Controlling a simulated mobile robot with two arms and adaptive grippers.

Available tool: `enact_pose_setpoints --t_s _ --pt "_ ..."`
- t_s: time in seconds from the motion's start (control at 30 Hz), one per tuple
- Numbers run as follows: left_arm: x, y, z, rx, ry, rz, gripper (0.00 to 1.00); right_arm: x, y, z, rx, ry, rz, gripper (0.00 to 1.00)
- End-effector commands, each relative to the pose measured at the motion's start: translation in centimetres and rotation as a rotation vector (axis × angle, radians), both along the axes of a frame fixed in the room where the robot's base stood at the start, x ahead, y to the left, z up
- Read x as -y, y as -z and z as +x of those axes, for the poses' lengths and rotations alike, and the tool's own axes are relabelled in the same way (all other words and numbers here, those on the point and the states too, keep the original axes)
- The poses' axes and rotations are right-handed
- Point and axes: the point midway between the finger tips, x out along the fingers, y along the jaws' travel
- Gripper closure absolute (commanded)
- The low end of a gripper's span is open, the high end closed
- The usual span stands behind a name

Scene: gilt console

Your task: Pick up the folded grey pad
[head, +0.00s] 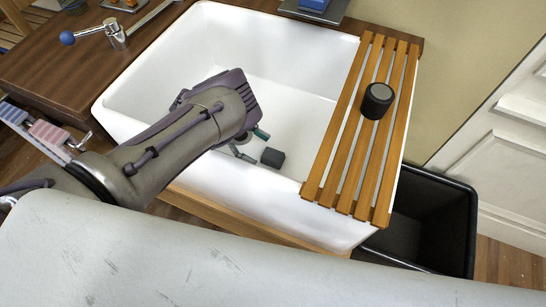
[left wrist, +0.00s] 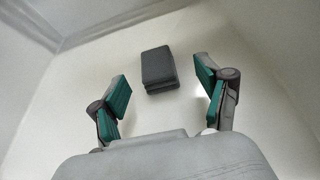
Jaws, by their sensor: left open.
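The folded grey pad (head: 272,157) lies on the floor of the white sink (head: 300,52). It is small, dark grey and block-shaped. My left gripper (head: 249,143) reaches down into the sink from the left, with its fingers just left of the pad in the head view. In the left wrist view the pad (left wrist: 158,69) sits ahead of the open green-padded fingers of my left gripper (left wrist: 164,92), between their lines and apart from both. My right gripper is not in view.
A wooden slatted rack (head: 340,135) lies across the sink's right side, with a black cylinder (head: 377,101) on it. A dark bin (head: 432,215) stands below right. A blue-knobbed tap (head: 115,34) is at the back left. The sink floor around the pad is clear.

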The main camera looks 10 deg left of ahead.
Motion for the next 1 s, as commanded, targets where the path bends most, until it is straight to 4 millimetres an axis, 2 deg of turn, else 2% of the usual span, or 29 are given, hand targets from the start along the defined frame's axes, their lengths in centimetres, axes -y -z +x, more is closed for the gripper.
enact_pose_setpoints --t_s 0.33,0.67,0.93,0.97,1.0 --pt "4.4 1.5 -0.5 -0.001 0.001 -0.001 0.24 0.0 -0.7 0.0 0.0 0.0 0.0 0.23" --pt "5.1 1.9 -0.6 0.0 0.0 0.0 0.24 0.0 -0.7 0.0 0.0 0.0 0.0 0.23" --pt "5.1 1.9 -0.6 0.0 0.0 0.0 0.69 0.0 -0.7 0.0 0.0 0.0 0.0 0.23" --pt "5.1 1.9 -0.6 0.0 0.0 0.0 0.73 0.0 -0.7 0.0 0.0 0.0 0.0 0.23" --pt "5.0 1.9 -0.6 0.0 0.0 0.0 0.73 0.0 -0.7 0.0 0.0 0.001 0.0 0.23"
